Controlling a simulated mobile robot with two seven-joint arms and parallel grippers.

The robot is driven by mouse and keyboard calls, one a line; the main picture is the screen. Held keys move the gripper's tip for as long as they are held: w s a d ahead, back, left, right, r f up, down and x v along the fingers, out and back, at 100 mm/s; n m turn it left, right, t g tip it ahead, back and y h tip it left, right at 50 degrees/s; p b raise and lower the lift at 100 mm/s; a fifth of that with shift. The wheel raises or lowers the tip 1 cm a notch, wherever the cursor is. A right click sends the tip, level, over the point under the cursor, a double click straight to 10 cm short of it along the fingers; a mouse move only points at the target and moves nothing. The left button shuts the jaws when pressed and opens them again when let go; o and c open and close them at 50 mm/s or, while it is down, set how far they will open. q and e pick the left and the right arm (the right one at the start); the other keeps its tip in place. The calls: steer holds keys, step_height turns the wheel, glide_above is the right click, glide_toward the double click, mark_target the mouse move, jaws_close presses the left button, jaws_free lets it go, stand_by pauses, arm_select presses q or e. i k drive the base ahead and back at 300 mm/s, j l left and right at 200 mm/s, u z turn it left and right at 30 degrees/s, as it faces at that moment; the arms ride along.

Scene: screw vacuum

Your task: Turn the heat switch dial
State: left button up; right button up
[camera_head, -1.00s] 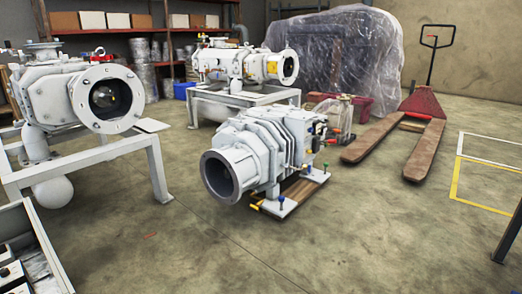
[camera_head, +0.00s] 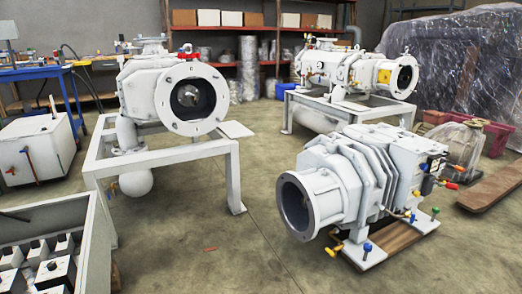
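I cannot make out a heat switch dial for certain. A grey crate (camera_head: 95,235) at the lower left holds several white boxes, some with small dark knobs on top, such as the white box (camera_head: 55,271) near the bottom edge. The markings on these boxes are too small to read, and the crate is cut off by the picture's edge. Neither of my grippers is in view.
A white pump on a frame (camera_head: 232,170) stands left of centre. Another pump (camera_head: 340,185) sits low on a wooden pallet at the right. A white cabinet (camera_head: 38,140) and a blue workbench (camera_head: 70,72) are at the left. Bare floor (camera_head: 215,265) lies front centre.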

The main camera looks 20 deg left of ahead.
mark_target(51, 265)
steer(key=i+u, duration=0.2)
steer(key=u, duration=0.25)
steer(key=i+u, duration=0.15)
steer(key=u, duration=0.3)
steer(key=i+l+u, duration=0.15)
steer(key=u, duration=0.3)
steer(key=i+l+u, duration=0.15)
steer(key=u, duration=0.3)
steer(key=i+l+u, duration=0.15)
steer(key=u, duration=0.3)
steer(key=i+l+u, duration=0.15)
steer(key=u, duration=0.3)
steer(key=i+l+u, duration=0.1)
steer(key=l+u, duration=0.2)
steer(key=u, duration=0.15)
steer(key=i+l+u, duration=0.1)
steer(key=l+u, duration=0.2)
steer(key=u, duration=0.15)
steer(key=l+u, duration=0.3)
steer(key=u, duration=0.15)
steer(key=l+u, duration=0.5)
steer(key=l, duration=0.2)
steer(key=l+z, duration=0.15)
steer(key=l, duration=0.35)
steer(key=i+l+z, duration=0.2)
steer(key=l, duration=0.25)
steer(key=l+z, duration=0.15)
steer(key=l, duration=0.35)
